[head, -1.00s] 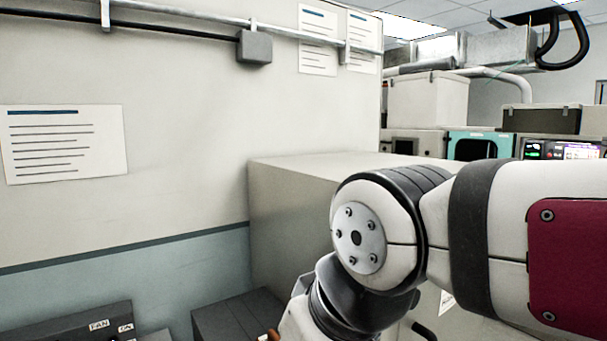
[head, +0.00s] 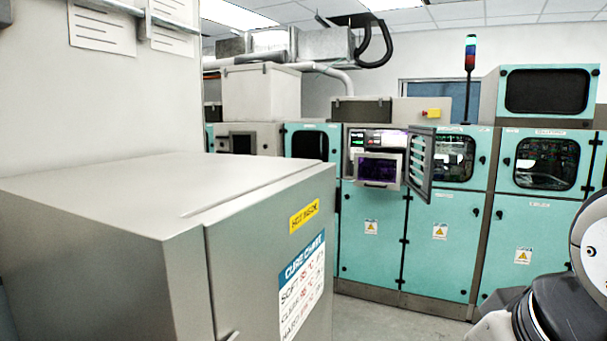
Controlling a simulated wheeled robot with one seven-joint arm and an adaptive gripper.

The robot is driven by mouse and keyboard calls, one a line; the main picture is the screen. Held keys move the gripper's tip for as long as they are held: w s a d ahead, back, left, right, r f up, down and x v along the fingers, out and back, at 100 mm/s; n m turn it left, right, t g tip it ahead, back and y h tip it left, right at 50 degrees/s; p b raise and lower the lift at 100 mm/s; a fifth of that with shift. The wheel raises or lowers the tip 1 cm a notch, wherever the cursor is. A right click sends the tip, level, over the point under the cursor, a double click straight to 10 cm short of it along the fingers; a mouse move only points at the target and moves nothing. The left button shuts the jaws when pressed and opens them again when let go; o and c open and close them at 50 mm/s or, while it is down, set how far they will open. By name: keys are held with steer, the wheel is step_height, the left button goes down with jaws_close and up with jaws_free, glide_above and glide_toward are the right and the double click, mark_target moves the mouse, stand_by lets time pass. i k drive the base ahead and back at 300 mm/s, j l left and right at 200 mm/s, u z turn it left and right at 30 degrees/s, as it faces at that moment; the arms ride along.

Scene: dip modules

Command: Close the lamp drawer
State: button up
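I cannot make out a lamp drawer in the head view. A grey metal cabinet (head: 105,210) stands close at the left, with a yellow label (head: 304,216) and a cure chart (head: 302,285) on its front. Part of a handle shows low on that front, cut off by the bottom edge. Only a piece of my arm shows at the lower right edge. My gripper is out of view.
Teal machine cabinets (head: 434,245) line the back. A small screen unit (head: 378,169) there has a barred panel (head: 419,163) standing open beside it. Grey floor (head: 385,318) lies clear between the grey cabinet and the teal row.

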mark_target(387, 182)
steer(key=i+l+z, duration=0.1)
steer(key=z, duration=0.3)
steer(key=i+l, duration=0.3)
steer(key=i, duration=0.25)
steer(key=i+l, duration=0.35)
steer(key=i, duration=0.25)
steer(key=i+l, duration=0.3)
steer(key=i, duration=0.25)
steer(key=i+l+u, duration=0.1)
steer(key=i+l, duration=0.2)
steer(key=i, duration=0.25)
steer(key=i+l, duration=0.35)
steer(key=i, duration=0.2)
steer(key=i+l, duration=0.4)
steer(key=i, duration=0.15)
